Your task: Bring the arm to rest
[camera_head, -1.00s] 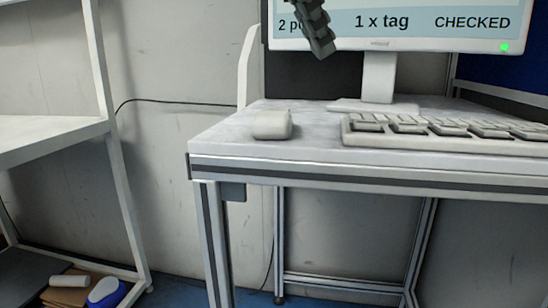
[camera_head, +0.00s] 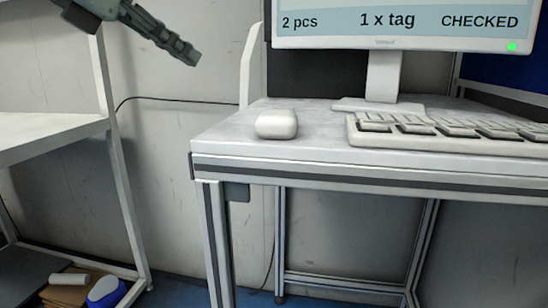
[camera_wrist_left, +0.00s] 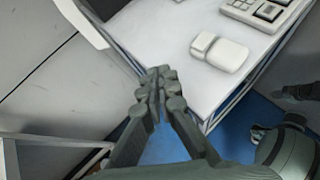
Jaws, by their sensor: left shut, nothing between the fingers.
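My left gripper (camera_head: 190,56) shows at the upper left of the head view, in the air to the left of the monitor and above the gap between shelf and desk. In the left wrist view its fingers (camera_wrist_left: 160,80) are together, with nothing between them. The wrist view looks down past the fingertips at the corner of the desk. My right gripper cannot be made out in these frames.
The desk (camera_head: 330,152) holds a white mouse (camera_head: 277,124), a keyboard (camera_head: 445,133) and a monitor (camera_head: 395,43) reading "2 pcs, 1 x tag, CHECKED". A white shelf rack (camera_head: 50,138) stands at left. A blue-and-white object (camera_head: 107,291) lies at lower left.

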